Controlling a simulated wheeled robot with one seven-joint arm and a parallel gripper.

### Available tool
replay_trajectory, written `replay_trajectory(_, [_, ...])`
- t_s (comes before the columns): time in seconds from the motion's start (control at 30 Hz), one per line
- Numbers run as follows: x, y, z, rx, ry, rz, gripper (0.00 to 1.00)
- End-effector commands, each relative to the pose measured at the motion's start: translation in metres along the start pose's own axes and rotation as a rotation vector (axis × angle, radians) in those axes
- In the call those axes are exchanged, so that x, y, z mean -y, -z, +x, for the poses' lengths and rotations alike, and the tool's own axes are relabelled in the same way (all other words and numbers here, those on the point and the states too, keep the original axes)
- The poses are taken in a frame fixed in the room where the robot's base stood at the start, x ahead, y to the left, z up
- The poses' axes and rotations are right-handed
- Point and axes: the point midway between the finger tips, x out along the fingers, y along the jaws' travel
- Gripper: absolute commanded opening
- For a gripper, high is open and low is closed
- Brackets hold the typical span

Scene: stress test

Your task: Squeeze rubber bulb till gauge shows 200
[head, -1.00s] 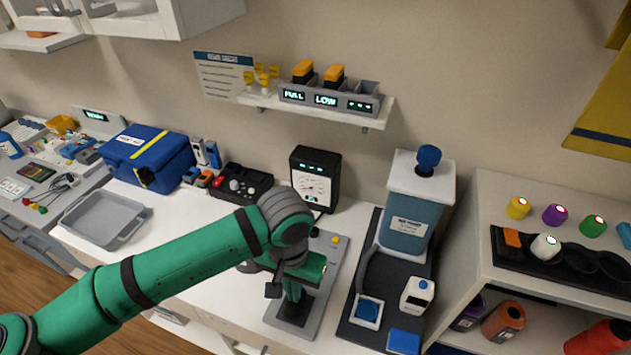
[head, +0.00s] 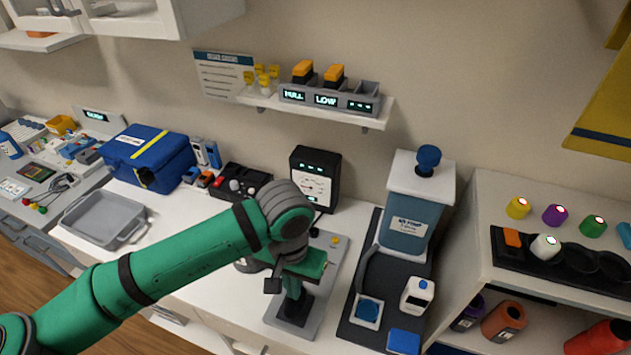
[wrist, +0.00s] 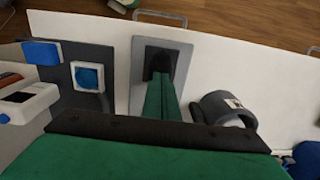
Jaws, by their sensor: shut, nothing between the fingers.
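The gauge (head: 314,180) is a black box with a pale dial and small lit digits, standing at the back of the white counter; its reading is too small to tell. A grey plate (head: 328,262) with a yellow button lies in front of it. My gripper (head: 294,308) points down over the plate's front part, at a dark block. In the wrist view my gripper (wrist: 160,62) shows as one green column with its fingers together, ending at something black on the grey plate (wrist: 143,88). I cannot make out a rubber bulb; it may be the dark part or hidden by my gripper.
A blue dispenser (head: 405,222) on a dark base stands right of the plate. A grey cup-like thing (wrist: 225,108) lies close beside my gripper. A grey tray (head: 100,218) and a blue case (head: 148,158) are on the left. A shelf (head: 310,108) hangs above.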

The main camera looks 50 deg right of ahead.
Motion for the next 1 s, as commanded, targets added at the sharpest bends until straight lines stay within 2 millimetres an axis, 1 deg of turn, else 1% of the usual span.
replay_trajectory(0.37, [0.000, 0.000, 0.003, 0.000, -0.001, 0.000, 0.00])
replay_trajectory(0.77, [0.000, 0.000, 0.023, 0.001, -0.001, -0.001, 0.00])
replay_trajectory(1.0, [0.000, 0.000, 0.017, 0.001, 0.000, 0.000, 0.00])
